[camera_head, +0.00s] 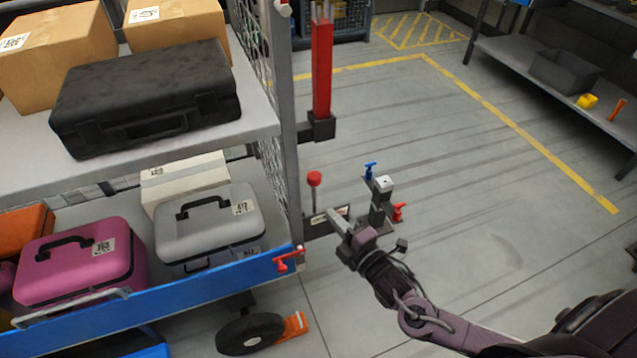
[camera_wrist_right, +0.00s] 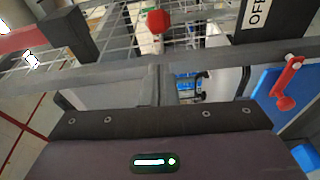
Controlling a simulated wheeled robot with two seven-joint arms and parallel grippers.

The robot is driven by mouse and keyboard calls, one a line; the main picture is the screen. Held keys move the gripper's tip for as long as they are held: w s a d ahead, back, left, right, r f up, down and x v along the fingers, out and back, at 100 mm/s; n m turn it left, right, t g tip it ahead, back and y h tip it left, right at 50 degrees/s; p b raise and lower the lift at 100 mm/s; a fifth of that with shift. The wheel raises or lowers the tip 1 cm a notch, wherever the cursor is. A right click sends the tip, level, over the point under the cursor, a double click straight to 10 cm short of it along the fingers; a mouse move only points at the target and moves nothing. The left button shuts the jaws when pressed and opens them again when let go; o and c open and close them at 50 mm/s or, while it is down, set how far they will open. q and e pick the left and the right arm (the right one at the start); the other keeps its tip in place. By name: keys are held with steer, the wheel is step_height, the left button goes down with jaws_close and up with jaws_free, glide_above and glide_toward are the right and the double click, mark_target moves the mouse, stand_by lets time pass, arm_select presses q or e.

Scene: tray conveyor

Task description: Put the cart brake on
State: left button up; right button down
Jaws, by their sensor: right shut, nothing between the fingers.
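A lever with a red knob (camera_head: 314,180) stands upright at the cart's end beside the grey corner post, above a dark bar with a white label; I take it to be the cart brake. In the right wrist view the red knob (camera_wrist_right: 158,20) shows at the top middle, and a label reading "OFF" (camera_wrist_right: 258,14) is at its right. My right gripper (camera_head: 340,218) is shut and empty, just right of and below the knob, close to the dark bar. I cannot tell whether it touches the bar. My left gripper is not in view.
The cart holds a black case (camera_head: 145,100), cardboard boxes and a pink case (camera_head: 80,255). A red latch (camera_head: 287,262) sits on its blue rail, above a wheel (camera_head: 250,334). A post with blue and red handles (camera_head: 380,200) stands behind my gripper. Open floor lies right.

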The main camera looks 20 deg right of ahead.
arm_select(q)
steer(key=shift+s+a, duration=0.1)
arm_select(e)
steer(key=shift+s+a, duration=0.1)
glide_toward(316, 191)
steer(key=w+a+r, duration=0.4)
steer(key=w+a, duration=0.1)
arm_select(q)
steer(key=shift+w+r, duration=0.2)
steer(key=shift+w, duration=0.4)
arm_select(e)
steer(key=shift+w+r, duration=0.1)
steer(key=shift+w, duration=0.55)
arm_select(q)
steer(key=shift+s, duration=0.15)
arm_select(e)
steer(key=shift+d, duration=0.1)
